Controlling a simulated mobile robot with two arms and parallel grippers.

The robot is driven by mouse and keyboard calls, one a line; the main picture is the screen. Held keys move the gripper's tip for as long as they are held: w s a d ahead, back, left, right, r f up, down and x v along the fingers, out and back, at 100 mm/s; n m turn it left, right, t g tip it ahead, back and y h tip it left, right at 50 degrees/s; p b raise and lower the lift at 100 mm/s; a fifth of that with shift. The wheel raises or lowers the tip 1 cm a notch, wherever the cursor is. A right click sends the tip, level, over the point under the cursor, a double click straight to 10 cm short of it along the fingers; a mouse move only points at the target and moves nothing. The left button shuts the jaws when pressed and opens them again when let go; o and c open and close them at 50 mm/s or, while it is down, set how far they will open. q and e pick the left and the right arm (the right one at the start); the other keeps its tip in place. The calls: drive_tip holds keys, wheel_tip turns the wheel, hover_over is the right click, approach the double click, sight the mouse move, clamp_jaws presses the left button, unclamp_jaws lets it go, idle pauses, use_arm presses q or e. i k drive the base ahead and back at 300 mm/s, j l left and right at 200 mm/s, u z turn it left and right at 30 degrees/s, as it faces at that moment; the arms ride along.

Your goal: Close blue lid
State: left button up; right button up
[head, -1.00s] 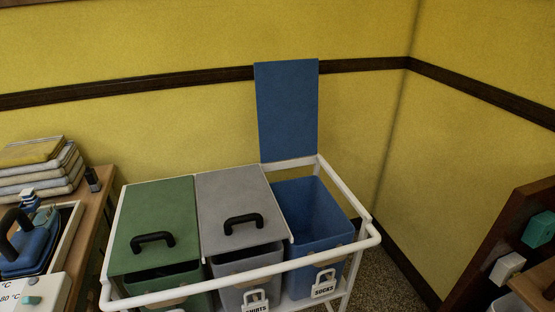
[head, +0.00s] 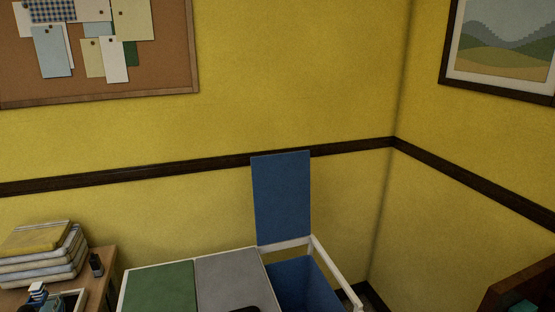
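The blue lid (head: 281,198) stands open and upright at the back of the white cart frame (head: 334,262), near the yellow wall. Below it is the open blue bin (head: 302,284), its lower part cut off by the picture's bottom edge. The green lid (head: 160,287) and the grey lid (head: 231,280) lie shut to its left. Neither of my grippers is in view.
A dark wooden piece of furniture (head: 520,287) stands at the lower right. A corkboard (head: 160,60) and a framed picture (head: 500,45) hang on the walls.

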sight(281, 182)
drive_tip(key=i+j+u, duration=0.15)
drive_tip(key=i+u, duration=0.95)
